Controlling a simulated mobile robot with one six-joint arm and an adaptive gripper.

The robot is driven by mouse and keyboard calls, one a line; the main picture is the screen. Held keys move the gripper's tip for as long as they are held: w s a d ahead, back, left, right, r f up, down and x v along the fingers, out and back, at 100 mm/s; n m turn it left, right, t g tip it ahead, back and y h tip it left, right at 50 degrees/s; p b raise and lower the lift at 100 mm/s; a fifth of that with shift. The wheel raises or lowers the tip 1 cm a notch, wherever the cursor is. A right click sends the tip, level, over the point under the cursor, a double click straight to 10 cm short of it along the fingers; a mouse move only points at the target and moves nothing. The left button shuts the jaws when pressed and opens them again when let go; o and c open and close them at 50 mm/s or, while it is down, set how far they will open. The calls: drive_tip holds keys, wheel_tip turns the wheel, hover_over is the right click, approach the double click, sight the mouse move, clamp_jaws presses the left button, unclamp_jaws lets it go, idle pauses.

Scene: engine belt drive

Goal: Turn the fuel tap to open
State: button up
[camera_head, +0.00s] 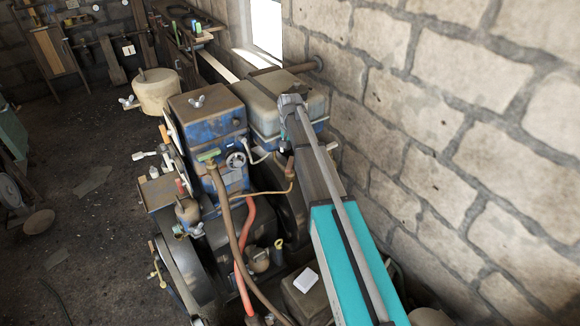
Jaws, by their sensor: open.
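The engine (207,112) stands in the middle, with a blue, worn body and a grey tank (262,103) at its right. A thin yellowish pipe (247,194) runs to a small copper-brown fitting (290,168). This fitting looks like the fuel tap, but its lever position is too small to tell. My arm reaches up from the bottom right and crosses in front of the tank. My gripper (282,154) is mostly hidden beside and behind my arm, just above and left of the fitting. It is open, and I see nothing held. I cannot tell whether it touches the fitting.
A stone wall (470,110) closes the right side near the engine. A brown hose (231,225) and a red hose (243,260) run down the front. A large wheel (182,275) is at the lower left. The dark floor (95,215) at left is mostly clear.

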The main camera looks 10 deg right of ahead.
sight(290, 163)
drive_tip(key=shift+f+b, duration=2.9)
drive_tip(key=shift+f, duration=0.35)
clamp_jaws()
